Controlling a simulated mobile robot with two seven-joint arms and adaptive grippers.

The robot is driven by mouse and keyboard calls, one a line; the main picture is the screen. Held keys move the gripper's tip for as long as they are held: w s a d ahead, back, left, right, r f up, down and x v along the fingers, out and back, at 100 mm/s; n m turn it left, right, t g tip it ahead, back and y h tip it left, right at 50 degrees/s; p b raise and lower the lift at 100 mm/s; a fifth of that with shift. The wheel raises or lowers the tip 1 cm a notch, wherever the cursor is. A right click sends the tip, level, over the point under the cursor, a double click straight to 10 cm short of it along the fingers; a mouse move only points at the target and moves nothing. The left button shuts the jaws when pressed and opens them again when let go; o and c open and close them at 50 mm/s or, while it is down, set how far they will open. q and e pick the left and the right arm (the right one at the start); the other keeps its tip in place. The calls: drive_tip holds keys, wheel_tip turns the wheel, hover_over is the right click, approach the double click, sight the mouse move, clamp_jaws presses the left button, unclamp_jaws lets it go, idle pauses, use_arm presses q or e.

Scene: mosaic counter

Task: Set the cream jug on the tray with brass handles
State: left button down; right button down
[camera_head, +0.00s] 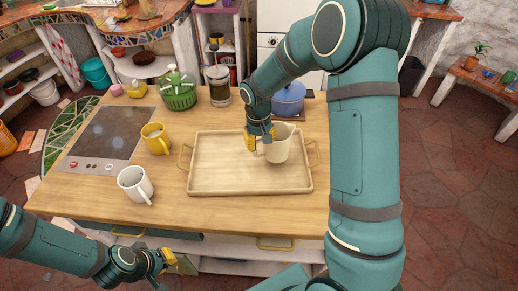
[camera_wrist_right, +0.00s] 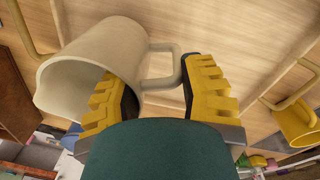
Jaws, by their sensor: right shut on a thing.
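The cream jug (camera_head: 278,146) is upright over the right part of the wooden tray with brass handles (camera_head: 215,184). My right gripper (camera_head: 259,142) is shut on the jug's handle, at the jug's left side. In the right wrist view the jug (camera_wrist_right: 88,68) shows its open mouth, and its handle runs between the yellow fingers of my right gripper (camera_wrist_right: 160,100). Whether the jug's base touches the tray is hard to tell. My left gripper (camera_head: 168,262) is low in front of the counter, apart from the jug and tray; its finger opening is unclear.
A yellow mug (camera_head: 156,138) and a white mug (camera_head: 135,184) stand left of the tray. A dark cooktop (camera_head: 108,132) lies at the far left. A green basket (camera_head: 180,95), a glass jar (camera_head: 219,88) and a blue pot (camera_head: 288,98) stand behind the tray.

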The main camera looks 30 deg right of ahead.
sight(260, 155)
wheel_tip(260, 155, down, 3)
drive_tip(key=shift+f, duration=0.1)
drive_tip(key=shift+w+f, duration=0.1)
drive_tip(key=shift+f, duration=0.15)
drive_tip(key=shift+f, duration=0.1)
drive_tip(key=c, duration=0.5)
unclamp_jaws()
drive_tip(key=shift+c, duration=0.2)
